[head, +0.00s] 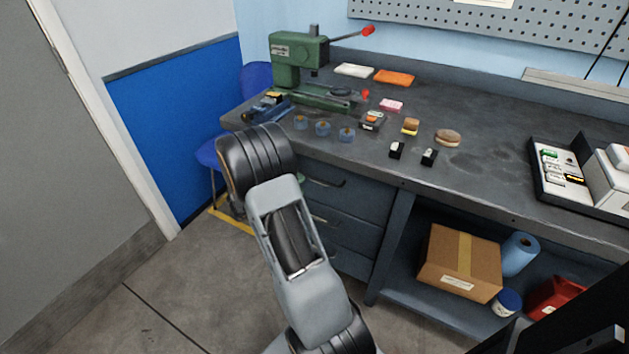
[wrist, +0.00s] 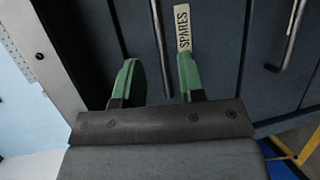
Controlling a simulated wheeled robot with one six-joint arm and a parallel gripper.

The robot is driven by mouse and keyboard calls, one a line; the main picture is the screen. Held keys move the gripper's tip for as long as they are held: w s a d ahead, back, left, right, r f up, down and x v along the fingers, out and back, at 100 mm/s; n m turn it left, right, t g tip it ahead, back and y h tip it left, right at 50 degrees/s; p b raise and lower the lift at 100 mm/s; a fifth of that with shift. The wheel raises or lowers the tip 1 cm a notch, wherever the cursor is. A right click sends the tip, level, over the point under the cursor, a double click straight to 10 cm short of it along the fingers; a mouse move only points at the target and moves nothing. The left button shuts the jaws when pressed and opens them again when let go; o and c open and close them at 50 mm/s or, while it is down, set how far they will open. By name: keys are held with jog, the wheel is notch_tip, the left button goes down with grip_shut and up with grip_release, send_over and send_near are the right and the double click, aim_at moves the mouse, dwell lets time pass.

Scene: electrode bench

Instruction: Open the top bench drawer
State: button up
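The top bench drawer (head: 350,198) is a dark blue-grey front under the bench top and looks shut, partly hidden by my arm. Its bar handle (head: 325,181) shows beside my arm. My gripper (wrist: 157,72) has green fingers, open and empty, one on each side of the handle in the picture. I cannot tell how deep they reach or whether they touch it.
A lower drawer's handle (wrist: 292,35) is right of the label. The bench top (head: 490,185) holds a green press (head: 298,62), several small parts and a black tray (head: 547,188). A cardboard box (head: 457,262) sits on the lower shelf. A blue chair (head: 208,153) stands left; floor in front is clear.

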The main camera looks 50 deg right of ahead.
aim_at(314, 179)
jog(key=shift+x, duration=3.55)
grip_shut()
jog(key=shift+a, duration=0.1)
